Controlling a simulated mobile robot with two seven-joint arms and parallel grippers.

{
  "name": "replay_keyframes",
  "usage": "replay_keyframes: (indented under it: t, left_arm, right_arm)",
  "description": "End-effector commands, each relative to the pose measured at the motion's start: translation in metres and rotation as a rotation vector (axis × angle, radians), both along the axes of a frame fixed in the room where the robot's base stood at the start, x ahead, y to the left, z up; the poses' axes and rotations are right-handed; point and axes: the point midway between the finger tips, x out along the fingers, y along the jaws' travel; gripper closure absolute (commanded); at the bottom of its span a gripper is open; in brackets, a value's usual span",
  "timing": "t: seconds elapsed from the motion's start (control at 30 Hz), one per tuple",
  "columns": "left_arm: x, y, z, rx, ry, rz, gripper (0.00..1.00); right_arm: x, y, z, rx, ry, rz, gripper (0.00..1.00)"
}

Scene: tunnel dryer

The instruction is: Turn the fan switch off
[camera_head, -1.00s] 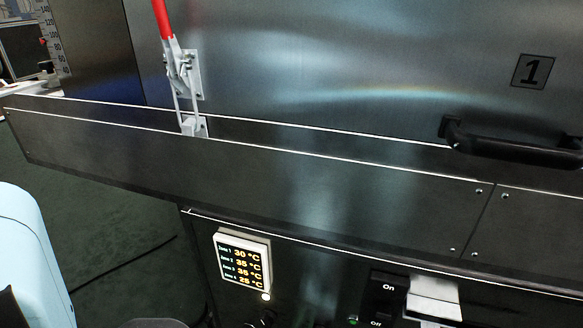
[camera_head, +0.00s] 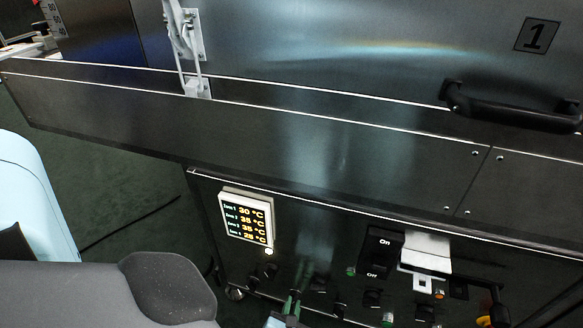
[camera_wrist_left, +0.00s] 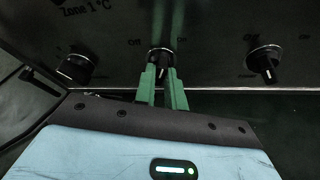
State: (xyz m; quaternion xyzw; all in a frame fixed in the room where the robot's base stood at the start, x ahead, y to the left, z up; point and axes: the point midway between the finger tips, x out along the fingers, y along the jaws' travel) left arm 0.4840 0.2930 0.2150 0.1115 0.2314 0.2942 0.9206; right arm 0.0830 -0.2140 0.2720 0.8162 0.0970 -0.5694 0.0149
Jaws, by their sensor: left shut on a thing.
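My left gripper (camera_head: 291,304) is at the lower part of the dark control panel (camera_head: 330,230). In the left wrist view, its green fingers (camera_wrist_left: 163,88) are shut on a small round black knob (camera_wrist_left: 161,58) with a white pointer mark. The word "Off" stands to the left of this knob; the fingers hide part of it. I cannot read which of the controls is labelled as the fan switch. A similar knob (camera_wrist_left: 265,65) is to the right, also with an "Off" marking, and another knob (camera_wrist_left: 76,67) is to the left. My right gripper is not in view.
A lit temperature display (camera_head: 246,217) is on the panel's left. A large black On/Off switch (camera_head: 380,252) and a white block (camera_head: 427,252) are at the right. A steel ledge (camera_head: 250,130) juts out above, with a black handle (camera_head: 515,108) higher up.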

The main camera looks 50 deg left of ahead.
Motion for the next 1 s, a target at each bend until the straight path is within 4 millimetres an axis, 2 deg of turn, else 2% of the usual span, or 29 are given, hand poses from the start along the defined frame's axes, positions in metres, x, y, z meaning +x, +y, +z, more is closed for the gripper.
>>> replay_keyframes:
  t: [0.37, 1.0]
  left_arm:
    - [0.002, 0.007, 0.002, -0.300, -0.193, -0.002, 1.00]
    - [0.001, 0.012, 0.001, -0.765, -0.481, -0.003, 1.00]
  right_arm:
    - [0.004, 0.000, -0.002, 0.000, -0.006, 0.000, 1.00]
    - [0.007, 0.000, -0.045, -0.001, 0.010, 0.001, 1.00]
